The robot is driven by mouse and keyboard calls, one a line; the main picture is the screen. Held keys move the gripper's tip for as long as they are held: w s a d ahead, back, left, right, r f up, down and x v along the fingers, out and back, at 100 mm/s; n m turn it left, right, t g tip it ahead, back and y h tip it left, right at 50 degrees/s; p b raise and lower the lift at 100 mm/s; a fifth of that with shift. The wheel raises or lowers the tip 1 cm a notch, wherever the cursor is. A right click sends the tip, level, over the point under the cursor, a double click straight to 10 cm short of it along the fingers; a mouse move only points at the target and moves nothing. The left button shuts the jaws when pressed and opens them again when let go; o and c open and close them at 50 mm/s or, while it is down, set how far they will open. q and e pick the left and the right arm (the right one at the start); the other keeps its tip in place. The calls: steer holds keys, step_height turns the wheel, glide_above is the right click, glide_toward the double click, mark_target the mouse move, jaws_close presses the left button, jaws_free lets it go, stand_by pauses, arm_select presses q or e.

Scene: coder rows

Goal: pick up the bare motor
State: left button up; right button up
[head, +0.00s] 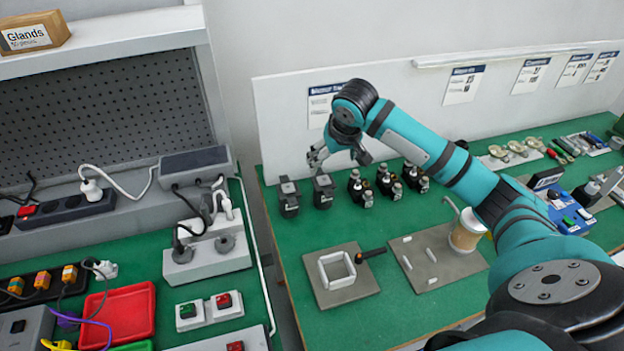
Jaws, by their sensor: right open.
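Several dark motor-like units stand in a row on the green bench at the back. The two at the left end are plain, dark and blocky with grey tops: one at the far left (289,200) and one beside it (324,193). The frame does not clearly show which is the bare motor. My right gripper (337,158) is open and empty, pointing down above the second plain unit and apart from it. The arm reaches in from the right. My left gripper is not in view.
Smaller black units with fittings (389,185) stand to the right. In front are a grey plate with a white square frame (337,272) and a plate with a beige cylinder (466,232). A white panel (290,120) rises behind. A gap separates the left bench, with its red tray (118,316).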

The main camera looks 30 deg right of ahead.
mark_target(325, 178)
steer(key=p+x, duration=0.1)
steer(key=x, duration=0.7)
steer(key=shift+d, duration=0.1)
steer(key=x, duration=0.2)
steer(key=shift+w+f, duration=0.25)
steer(key=shift+f, duration=0.1)
steer(key=shift+w+f, duration=0.2)
steer(key=shift+f, duration=0.3)
steer(key=shift+f+p, duration=0.25)
steer(key=shift+p, duration=0.05)
steer(key=x, duration=0.3)
steer(key=shift+w+f, duration=0.15)
steer(key=shift+f, duration=0.2)
steer(key=shift+w+f, duration=0.15)
steer(key=shift+f, duration=0.25)
steer(key=c, duration=1.3)
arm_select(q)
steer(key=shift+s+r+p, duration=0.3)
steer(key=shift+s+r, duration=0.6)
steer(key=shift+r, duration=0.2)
arm_select(e)
steer(key=shift+w+r, duration=0.1)
steer(key=shift+c, duration=0.2)
